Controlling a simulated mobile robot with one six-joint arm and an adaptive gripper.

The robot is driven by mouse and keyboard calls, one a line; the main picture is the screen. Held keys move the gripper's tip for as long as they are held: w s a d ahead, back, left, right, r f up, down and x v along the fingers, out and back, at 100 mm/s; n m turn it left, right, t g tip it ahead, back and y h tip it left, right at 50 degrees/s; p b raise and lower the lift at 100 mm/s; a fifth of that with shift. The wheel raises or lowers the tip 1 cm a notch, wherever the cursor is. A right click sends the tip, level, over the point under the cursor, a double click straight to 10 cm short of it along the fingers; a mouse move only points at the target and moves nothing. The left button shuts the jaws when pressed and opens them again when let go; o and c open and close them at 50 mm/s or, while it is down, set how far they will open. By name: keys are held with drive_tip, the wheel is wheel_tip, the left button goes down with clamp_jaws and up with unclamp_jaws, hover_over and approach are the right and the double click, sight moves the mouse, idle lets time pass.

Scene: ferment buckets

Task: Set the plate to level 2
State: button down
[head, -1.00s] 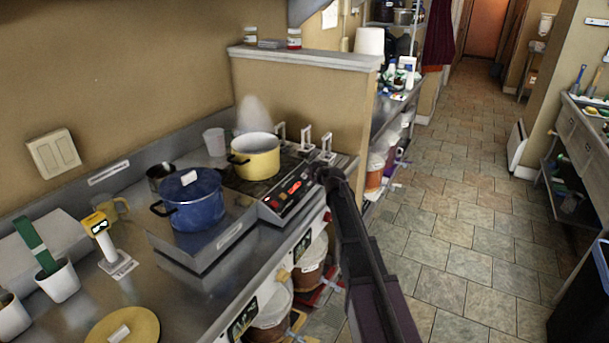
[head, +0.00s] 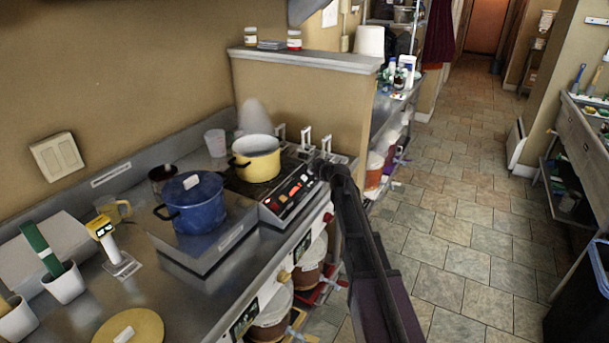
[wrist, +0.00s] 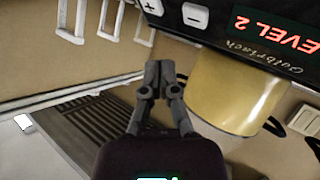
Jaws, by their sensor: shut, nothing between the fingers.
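The hot plate (head: 290,193) stands on the steel counter with a yellow pot (head: 257,165) on it. In the wrist view its dark control panel (wrist: 235,35) fills the upper right. The red display (wrist: 275,33) reads level 2, its first letter cut off by the frame edge. A plus button (wrist: 150,5) and a minus button (wrist: 195,15) sit beside it. My gripper (wrist: 160,72) is shut and empty, its fingertips apart from the buttons in the picture. In the head view my gripper is by the panel's right end, mostly hidden by my arm.
A blue lidded pot (head: 196,205) stands left of the hot plate. White upright handles (head: 304,141) stand behind the panel's right end. A half wall (head: 320,110) rises behind. The tiled floor (head: 450,210) on the right is clear.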

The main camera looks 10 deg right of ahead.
drive_tip(key=shift+s+d+r+p, duration=0.2)
drive_tip(key=shift+r+p, duration=0.1)
drive_tip(key=shift+r, duration=0.1)
drive_tip(key=shift+s+d+r+p, duration=0.15)
drive_tip(key=shift+r+p, duration=0.1)
drive_tip(key=shift+r, duration=0.15)
drive_tip(key=s+f+m+g+h, duration=0.1)
drive_tip(key=s+f+m+g, duration=0.1)
drive_tip(key=s, duration=1.1)
drive_tip(key=s+d+f+m+g+h, duration=0.1)
drive_tip(key=s+f+g, duration=0.4)
drive_tip(key=s, duration=0.9)
drive_tip(key=s+f+m+g+h, duration=0.2)
drive_tip(key=s+f+m+g, duration=0.2)
drive_tip(key=s, duration=0.9)
drive_tip(key=shift+s+d+m+g+p, duration=0.2)
drive_tip(key=shift+d+m+g+p, duration=0.15)
drive_tip(key=shift+m+g, duration=0.4)
